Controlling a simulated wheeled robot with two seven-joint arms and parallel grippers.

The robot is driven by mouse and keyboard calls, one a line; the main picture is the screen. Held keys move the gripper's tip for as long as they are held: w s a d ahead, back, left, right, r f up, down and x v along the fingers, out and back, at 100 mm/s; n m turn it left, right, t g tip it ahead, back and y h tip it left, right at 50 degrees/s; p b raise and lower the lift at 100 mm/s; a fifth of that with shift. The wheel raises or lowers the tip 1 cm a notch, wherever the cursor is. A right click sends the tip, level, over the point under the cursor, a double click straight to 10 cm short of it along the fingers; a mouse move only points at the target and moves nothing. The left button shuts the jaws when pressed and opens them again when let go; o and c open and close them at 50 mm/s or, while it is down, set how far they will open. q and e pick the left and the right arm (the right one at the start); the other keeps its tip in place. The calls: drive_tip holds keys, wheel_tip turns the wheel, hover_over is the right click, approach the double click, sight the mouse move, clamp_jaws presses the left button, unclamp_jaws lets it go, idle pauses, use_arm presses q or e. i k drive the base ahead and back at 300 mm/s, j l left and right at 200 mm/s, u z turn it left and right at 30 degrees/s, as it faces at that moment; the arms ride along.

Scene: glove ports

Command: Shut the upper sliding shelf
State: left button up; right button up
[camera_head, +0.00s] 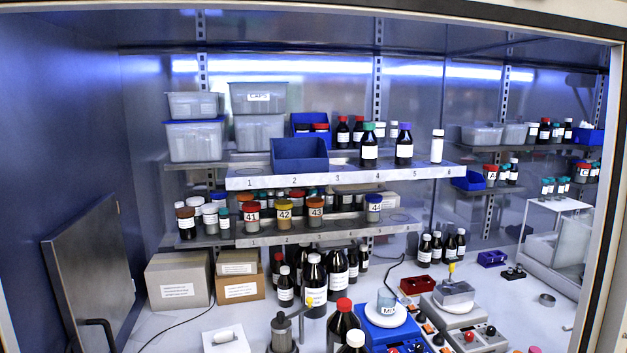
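The upper sliding shelf (340,179) is a light metal board with a numbered front edge. It stands out in front of the fixed shelf behind it and reaches further forward than the lower numbered shelf (330,235). On it stand a blue open bin (300,154), a dark bottle with a green cap (369,147), a dark bottle with a purple cap (404,146) and a slim white bottle (437,147). Neither of my grippers is in view.
Jars, including an orange-lidded one (315,211), stand on the lower shelf. Below are dark bottles (313,285), cardboard boxes (178,281) and a blue stirrer (387,318). A metal door (92,270) stands open at left. The frame borders the opening.

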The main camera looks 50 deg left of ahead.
sight(346, 175)
drive_tip(key=u, duration=1.45)
